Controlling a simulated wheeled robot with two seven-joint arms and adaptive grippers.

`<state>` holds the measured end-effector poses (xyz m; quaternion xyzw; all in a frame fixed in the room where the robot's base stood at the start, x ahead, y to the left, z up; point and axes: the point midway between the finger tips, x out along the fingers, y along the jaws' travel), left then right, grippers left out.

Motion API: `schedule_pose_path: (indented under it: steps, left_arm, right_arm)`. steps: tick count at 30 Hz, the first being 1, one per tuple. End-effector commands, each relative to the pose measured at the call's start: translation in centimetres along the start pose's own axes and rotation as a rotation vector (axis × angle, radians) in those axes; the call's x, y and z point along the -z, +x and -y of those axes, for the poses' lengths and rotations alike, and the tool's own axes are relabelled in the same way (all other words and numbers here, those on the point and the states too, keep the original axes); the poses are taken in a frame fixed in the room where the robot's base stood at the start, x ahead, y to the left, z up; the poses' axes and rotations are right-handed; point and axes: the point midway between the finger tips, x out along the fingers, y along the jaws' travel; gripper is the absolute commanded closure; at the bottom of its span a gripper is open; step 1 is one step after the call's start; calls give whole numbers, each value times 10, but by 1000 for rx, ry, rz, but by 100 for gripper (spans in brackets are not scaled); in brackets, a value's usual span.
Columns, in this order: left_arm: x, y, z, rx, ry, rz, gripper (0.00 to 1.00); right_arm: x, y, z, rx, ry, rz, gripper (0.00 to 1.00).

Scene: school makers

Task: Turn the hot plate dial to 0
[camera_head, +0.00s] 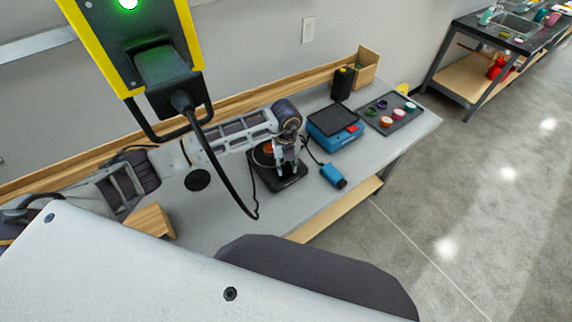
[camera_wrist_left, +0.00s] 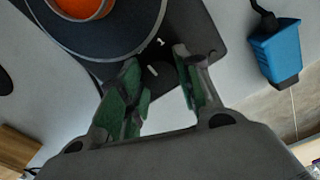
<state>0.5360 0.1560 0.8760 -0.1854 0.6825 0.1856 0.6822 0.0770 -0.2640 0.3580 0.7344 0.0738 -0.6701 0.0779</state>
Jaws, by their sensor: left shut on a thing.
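The black hot plate (camera_head: 290,183) stands on the grey workbench, and it also shows in the left wrist view (camera_wrist_left: 207,33). A round dish with orange-red contents (camera_head: 268,147) sits on it; it also shows in the left wrist view (camera_wrist_left: 120,22). A white "1" is printed near the dark dial (camera_wrist_left: 158,72). My left gripper (camera_head: 287,168) reaches down over the front of the hot plate. In the left wrist view its fingers (camera_wrist_left: 158,65) stand either side of the dial, shut on it. The dial's exact setting is hard to read. My right gripper is not in view.
A blue device with a dark top (camera_head: 335,125) stands right of the hot plate. A blue corded tool (camera_head: 333,176) lies near the bench's front edge. A dark tray (camera_head: 388,123) holds several small coloured pots. A black cable hangs over the left part of the bench.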

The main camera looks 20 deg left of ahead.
Motion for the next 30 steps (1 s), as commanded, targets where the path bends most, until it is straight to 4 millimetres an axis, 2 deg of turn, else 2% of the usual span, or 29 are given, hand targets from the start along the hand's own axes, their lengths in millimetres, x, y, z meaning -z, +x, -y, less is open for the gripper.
schedule_pose_path:
  steps: [8, 9, 14, 24, 30]
  left_arm:
    - [-2, -2, 0, 2, -2, 3, 90]
    - [-2, -2, 0, 2, -2, 3, 61]
    - [-1, -1, 0, 1, -1, 2, 43]
    - [0, -1, 0, 0, 0, 0, 43]
    - [-1, -10, 0, 2, 0, 1, 43]
  right_arm:
    - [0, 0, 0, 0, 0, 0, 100]
    - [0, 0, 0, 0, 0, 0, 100]
    - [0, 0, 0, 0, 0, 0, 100]
    - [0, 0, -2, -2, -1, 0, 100]
    - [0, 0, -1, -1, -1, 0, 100]
